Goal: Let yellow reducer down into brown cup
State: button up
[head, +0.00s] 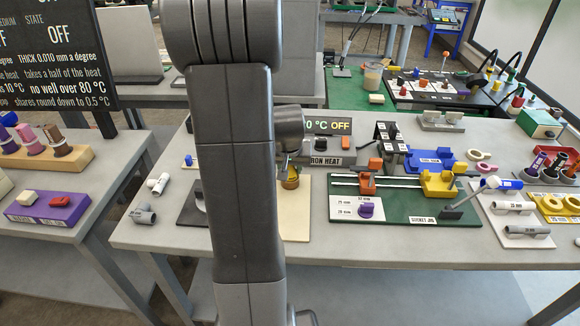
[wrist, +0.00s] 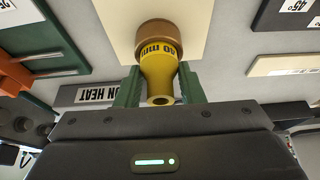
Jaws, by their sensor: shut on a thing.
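The yellow reducer (wrist: 158,72), with a black mm label on its side, sits between the two green fingers of my gripper (wrist: 160,88) in the wrist view. The gripper is shut on it. Its far, wider end meets the brown cup (wrist: 157,27), whose rim shows around it. How deep it sits in the cup cannot be told. The cup is over a cream board (wrist: 193,14). In the head view my arm hides most of this spot; a small yellow-brown piece (head: 290,182) shows just right of the arm, above the cream board (head: 297,225).
The iron heat unit (head: 326,155) stands just behind, with a lit display. Grey and white fittings (head: 144,213) lie left on the table.

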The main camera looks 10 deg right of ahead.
jog(key=shift+f, duration=0.25)
jog(key=o, duration=1)
jog(key=shift+o, duration=0.2)
jog(key=v, duration=1.3)
jog(key=shift+s+r, duration=0.2)
jog(key=shift+r, duration=0.15)
jog(key=shift+f, duration=0.1)
jog(key=x, duration=1.3)
jog(key=shift+w+f, duration=0.2)
jog(key=shift+r, duration=0.1)
